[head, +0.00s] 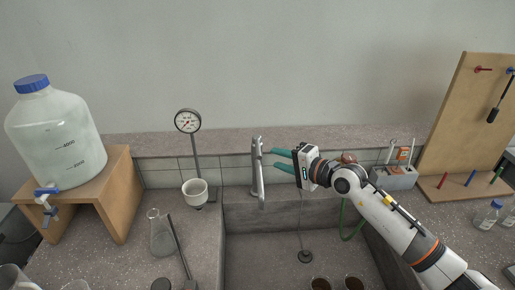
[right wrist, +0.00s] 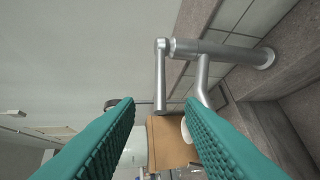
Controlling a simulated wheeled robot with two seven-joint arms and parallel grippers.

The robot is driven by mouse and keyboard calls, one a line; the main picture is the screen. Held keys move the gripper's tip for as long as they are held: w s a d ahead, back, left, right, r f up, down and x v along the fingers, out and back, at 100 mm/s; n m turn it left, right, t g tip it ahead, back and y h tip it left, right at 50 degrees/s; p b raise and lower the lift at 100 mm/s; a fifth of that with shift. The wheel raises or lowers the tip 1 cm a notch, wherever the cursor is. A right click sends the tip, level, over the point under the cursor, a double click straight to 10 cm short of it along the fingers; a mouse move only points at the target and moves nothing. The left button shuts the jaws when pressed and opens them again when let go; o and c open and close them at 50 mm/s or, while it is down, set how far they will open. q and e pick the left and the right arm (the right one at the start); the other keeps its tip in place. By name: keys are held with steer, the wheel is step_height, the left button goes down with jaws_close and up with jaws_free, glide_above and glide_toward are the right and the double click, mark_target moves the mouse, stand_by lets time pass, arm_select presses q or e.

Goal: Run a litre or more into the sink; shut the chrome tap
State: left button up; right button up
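The chrome tap (head: 258,175) stands at the back edge of the grey sink (head: 258,218). My right gripper (head: 274,159), with teal fingers, is just right of the tap's upper part. The fingers are open, one above the other in the head view, with nothing between them. In the right wrist view the tap (right wrist: 215,49) and its slim lever-like bar (right wrist: 160,78) lie beyond the open fingertips. A thin line runs down to the drain (head: 305,256); I cannot tell whether it is water. My left gripper is not in view.
A large bottle with a blue cap (head: 57,130) and spigot stands on a wooden stand (head: 120,195) at left. A gauge (head: 188,122), a white cup (head: 195,191) and a flask (head: 161,240) are left of the sink. A green hose (head: 346,222) hangs at the sink's right.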

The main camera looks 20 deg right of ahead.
mark_target(259, 151)
steer(key=p+x, duration=0.1)
steer(key=x, duration=0.3)
steer(key=shift+r, duration=0.2)
steer(key=x, duration=0.3)
steer(key=shift+w+a+f+p, duration=0.25)
steer(key=shift+w+f+p, duration=0.05)
steer(key=shift+w+a+f, duration=0.1)
steer(key=shift+w+a, duration=0.05)
steer(key=shift+w, duration=0.1)
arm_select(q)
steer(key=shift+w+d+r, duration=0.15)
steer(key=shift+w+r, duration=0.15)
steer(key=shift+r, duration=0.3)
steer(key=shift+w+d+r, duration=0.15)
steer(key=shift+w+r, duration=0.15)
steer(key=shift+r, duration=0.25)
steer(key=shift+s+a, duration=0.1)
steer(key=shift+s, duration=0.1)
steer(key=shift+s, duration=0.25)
arm_select(e)
jaws_close()
